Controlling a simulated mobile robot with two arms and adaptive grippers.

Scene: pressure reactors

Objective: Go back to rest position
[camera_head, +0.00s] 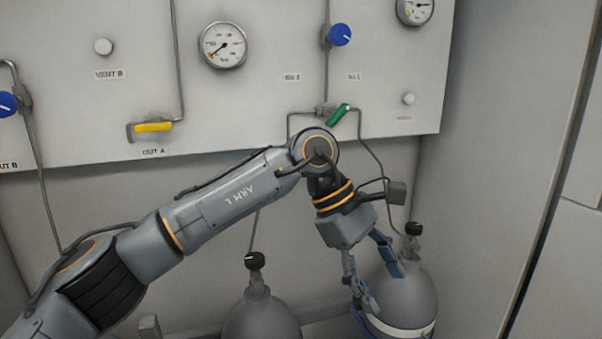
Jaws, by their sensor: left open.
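My left arm comes in from the lower left and reaches across the front of the panel. My left gripper (381,291) points down at the lower right, with its two fingers apart and nothing seen between them. It is in front of the right gas cylinder (408,299) and overlaps it in the picture; I cannot tell whether they touch. My right gripper is not in view.
A white panel (270,95) carries gauges (223,45), a blue knob (339,35), a yellow handle (153,127) and a green handle (339,115). Another cylinder (262,318) stands at the bottom middle. A grey wall (500,170) closes the right side.

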